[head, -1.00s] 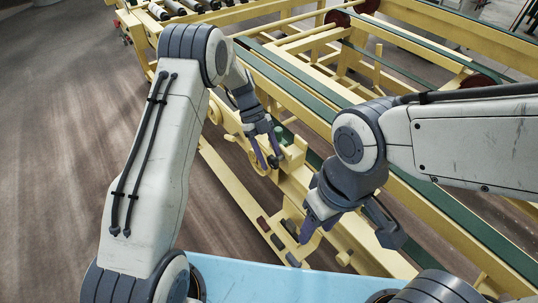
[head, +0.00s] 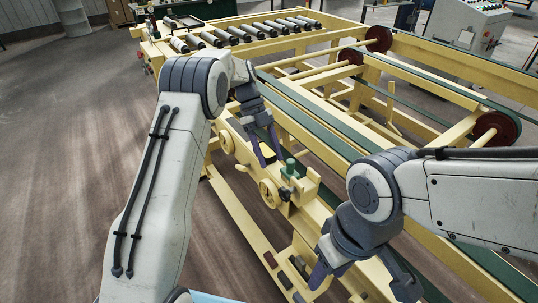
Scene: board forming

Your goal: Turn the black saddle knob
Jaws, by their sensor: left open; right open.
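The black saddle knob (head: 285,194) is a small dark knob on the yellow saddle block (head: 304,186), below a green cap (head: 290,168) and beside a yellow handwheel (head: 268,194). My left gripper (head: 272,161) is open with nothing visible between its purple-tipped fingers. Its tips are just above and left of the knob in the head view and look apart from it; the exact depth gap is unclear. My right gripper (head: 362,285) is open and empty, in front of the yellow frame at the lower right, away from the knob.
The long yellow machine frame (head: 232,208) with green rails (head: 315,122) fills the middle and right. Dark red discs (head: 494,130) and a row of rollers (head: 255,30) lie beyond. A control console (head: 468,25) stands at the back right. The floor at left is clear.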

